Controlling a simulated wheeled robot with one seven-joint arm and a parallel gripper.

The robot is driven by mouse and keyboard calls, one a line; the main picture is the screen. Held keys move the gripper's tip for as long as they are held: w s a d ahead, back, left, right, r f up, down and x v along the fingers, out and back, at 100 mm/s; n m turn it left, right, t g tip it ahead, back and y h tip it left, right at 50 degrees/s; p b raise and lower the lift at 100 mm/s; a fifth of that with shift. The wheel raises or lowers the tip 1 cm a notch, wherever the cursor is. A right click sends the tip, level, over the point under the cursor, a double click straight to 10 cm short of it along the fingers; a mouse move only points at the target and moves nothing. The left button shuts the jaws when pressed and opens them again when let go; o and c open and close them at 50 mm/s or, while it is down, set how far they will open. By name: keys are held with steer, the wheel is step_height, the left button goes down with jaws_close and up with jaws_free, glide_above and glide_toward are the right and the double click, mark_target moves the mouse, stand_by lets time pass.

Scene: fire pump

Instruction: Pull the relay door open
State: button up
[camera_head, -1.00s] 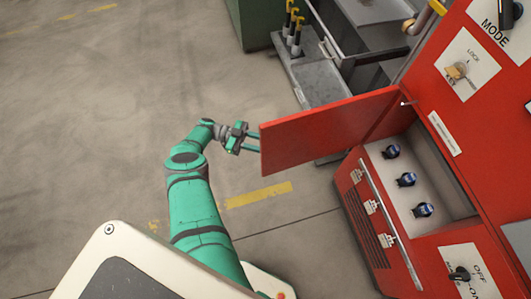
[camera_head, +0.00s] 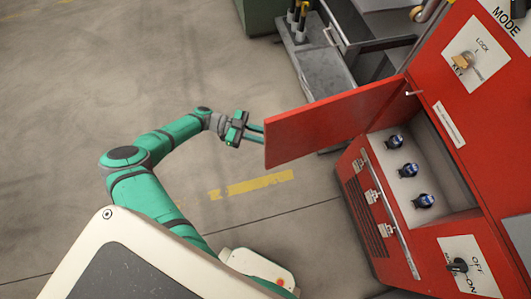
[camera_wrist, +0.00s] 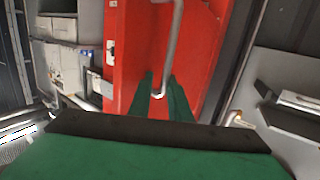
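The relay door (camera_head: 325,125) is a red panel swung wide open, standing out from the red cabinet. Its inner side faces the head camera, so its handle is hidden there. In the wrist view, the door (camera_wrist: 135,30) fills the middle, with a grey bar handle (camera_wrist: 173,42) on it. My gripper (camera_head: 263,134) is at the door's free edge, on its outer side. In the wrist view, my two green fingers (camera_wrist: 160,82) are apart, with the handle's lower end between them. I cannot tell whether they press on it.
The red cabinet (camera_head: 480,130) has an open recess with dark knobs (camera_head: 410,170) and a rail along its front. A grey metal bench (camera_head: 320,75) stands beyond the door. The floor to the left is clear, with yellow markings (camera_head: 260,182).

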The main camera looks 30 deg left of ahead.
steer(key=s+d+r+h, duration=0.1)
steer(key=s+d+r, duration=0.2)
steer(key=s+r, duration=0.6)
steer(key=shift+s+m+g, duration=0.3)
steer(key=shift+s+m, duration=0.1)
steer(key=shift+s, duration=0.1)
steer(key=shift+d, duration=0.15)
